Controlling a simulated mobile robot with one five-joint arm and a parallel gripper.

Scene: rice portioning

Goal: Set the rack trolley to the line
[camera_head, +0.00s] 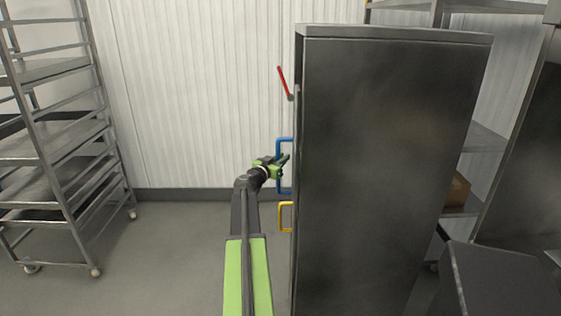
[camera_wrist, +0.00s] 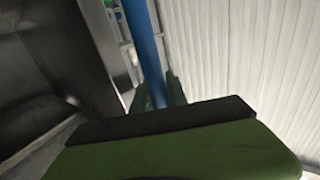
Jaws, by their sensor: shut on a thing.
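A metal rack trolley (camera_head: 44,150) with several shelves stands on castors at the left in the head view, well apart from my gripper. My gripper (camera_head: 281,161) is at the left side of a tall steel cabinet (camera_head: 390,150), shut on a blue handle (camera_head: 278,148). The wrist view shows the blue handle (camera_wrist: 143,40) as an upright bar running down between my fingers (camera_wrist: 160,97). I cannot see a line on the floor.
A red lever (camera_head: 284,82) sits above the blue handle and a yellow handle (camera_head: 285,217) below it. Shelving with a brown box (camera_head: 458,188) stands behind the cabinet. Grey floor (camera_head: 170,245) is clear between trolley and cabinet.

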